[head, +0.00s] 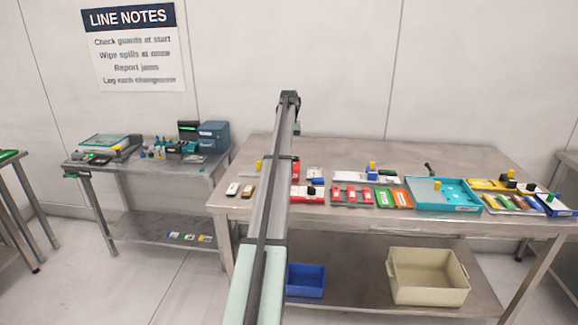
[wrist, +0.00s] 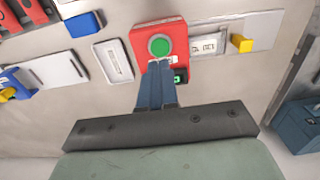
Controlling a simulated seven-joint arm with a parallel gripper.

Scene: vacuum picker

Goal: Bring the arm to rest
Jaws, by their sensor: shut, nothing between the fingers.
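My gripper (wrist: 160,64) shows in the wrist view with its two blue-grey fingers together and nothing between them. The fingertips are in line with the lower edge of the green button on a red box (wrist: 137,39). I cannot tell whether they touch it. In the head view my arm reaches out over the large steel table (head: 470,152). My gripper is not clearly seen there.
In the wrist view, a white plate with a yellow knob (wrist: 242,43) is right of the red box. In the head view, a teal tray (head: 425,197) and several panels line the table's front. A blue bin (head: 305,281) and a beige bin (head: 428,285) sit below.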

